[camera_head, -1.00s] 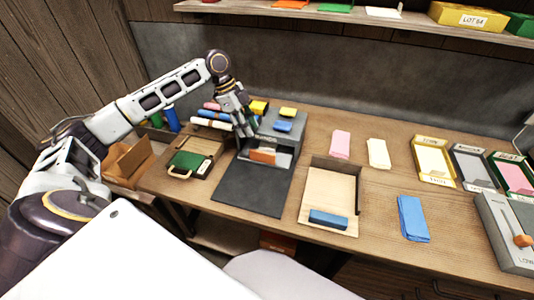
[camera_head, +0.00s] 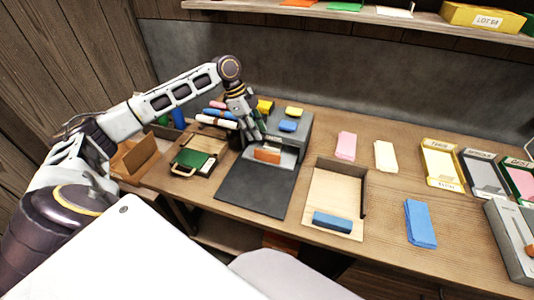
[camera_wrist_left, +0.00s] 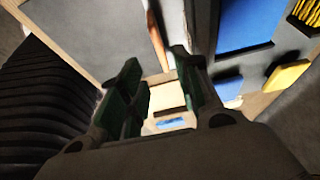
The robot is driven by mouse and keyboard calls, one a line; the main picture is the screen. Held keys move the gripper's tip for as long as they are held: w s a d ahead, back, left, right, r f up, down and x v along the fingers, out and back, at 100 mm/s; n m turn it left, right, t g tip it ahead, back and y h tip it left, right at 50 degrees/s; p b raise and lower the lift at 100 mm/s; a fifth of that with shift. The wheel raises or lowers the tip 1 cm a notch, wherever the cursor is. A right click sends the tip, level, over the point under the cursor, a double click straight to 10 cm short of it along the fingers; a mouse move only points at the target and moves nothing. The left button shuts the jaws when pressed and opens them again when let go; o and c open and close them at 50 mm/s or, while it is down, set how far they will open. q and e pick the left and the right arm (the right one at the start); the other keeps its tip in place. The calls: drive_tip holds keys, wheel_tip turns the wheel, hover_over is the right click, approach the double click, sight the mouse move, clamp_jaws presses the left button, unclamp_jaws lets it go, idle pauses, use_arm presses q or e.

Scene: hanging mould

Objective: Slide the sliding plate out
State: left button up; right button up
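A grey machine (camera_head: 293,130) stands at the back of the table, open at its front. An orange-brown handle (camera_head: 267,155) sits on a light grey part in the opening, which looks like the sliding plate (camera_head: 288,160). My left gripper (camera_head: 259,136) is at the machine's front left, just above and behind the handle. In the left wrist view my gripper (camera_wrist_left: 165,85) has its dark green fingers apart, with nothing clearly held between them. An orange-brown edge, likely the handle (camera_wrist_left: 156,42), shows beyond the fingertips. I cannot tell whether they touch. My right gripper is not in view.
A dark mat (camera_head: 255,188) lies clear before the machine. A wooden tray (camera_head: 335,192) with a blue block (camera_head: 332,222) is to its right. A green case (camera_head: 190,160) and coloured rolls (camera_head: 215,122) are to its left. Yellow and blue blocks rest on the machine.

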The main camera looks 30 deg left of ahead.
sight(266, 152)
use_arm(q)
drive_tip(key=x, duration=1)
drive_tip(key=shift+r, duration=0.1)
drive_tip(key=shift+d+f, duration=0.25)
drive_tip(key=shift+f, duration=0.35)
clamp_jaws()
drive_tip(key=shift+d, duration=0.1)
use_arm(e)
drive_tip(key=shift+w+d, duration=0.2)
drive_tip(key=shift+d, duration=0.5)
